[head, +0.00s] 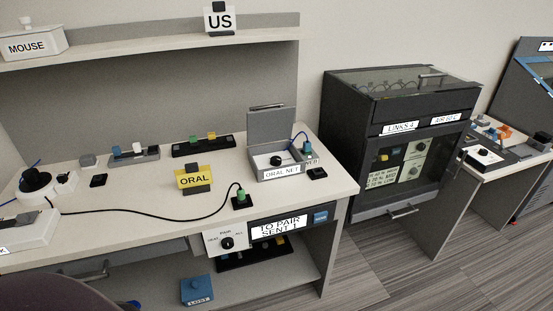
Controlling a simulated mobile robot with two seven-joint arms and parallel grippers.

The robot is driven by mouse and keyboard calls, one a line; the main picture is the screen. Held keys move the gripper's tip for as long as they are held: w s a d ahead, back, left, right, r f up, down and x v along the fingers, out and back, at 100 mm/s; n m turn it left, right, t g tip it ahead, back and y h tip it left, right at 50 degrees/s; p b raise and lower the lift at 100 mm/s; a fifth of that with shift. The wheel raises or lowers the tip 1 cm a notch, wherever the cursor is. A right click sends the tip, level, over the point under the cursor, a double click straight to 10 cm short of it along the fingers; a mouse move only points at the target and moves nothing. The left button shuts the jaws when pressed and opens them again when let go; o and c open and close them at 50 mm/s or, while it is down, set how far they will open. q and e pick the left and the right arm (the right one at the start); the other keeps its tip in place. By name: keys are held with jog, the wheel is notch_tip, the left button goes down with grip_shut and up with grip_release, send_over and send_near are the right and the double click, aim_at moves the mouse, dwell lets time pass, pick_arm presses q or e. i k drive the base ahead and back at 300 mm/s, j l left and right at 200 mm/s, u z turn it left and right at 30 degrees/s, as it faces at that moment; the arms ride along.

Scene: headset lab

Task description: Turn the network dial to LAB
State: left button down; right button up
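No dial position marked LAB can be read in the head view. A small box labelled ORAL NET (282,172) stands at the right end of the near desk with its grey lid (270,125) raised. A black knob (276,161) sits on its pale top; where it points is too small to tell. Another black dial (227,242) is on the desk's front panel, with small words around it, one of them apparently PAIR. A display beside it (280,224) reads TO PAIR SENT 1. Neither of my grippers is in view.
A yellow ORAL sign (195,179) and a green plug (240,196) on a black cable stand on the desk (140,215). A dark cabinet (345,130) stands to the right, before another desk (515,170). A dark rounded shape (60,295) fills the bottom left. Carpet (390,270) is clear at lower right.

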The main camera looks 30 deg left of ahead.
aim_at(275, 161)
jog(key=u, duration=1.35)
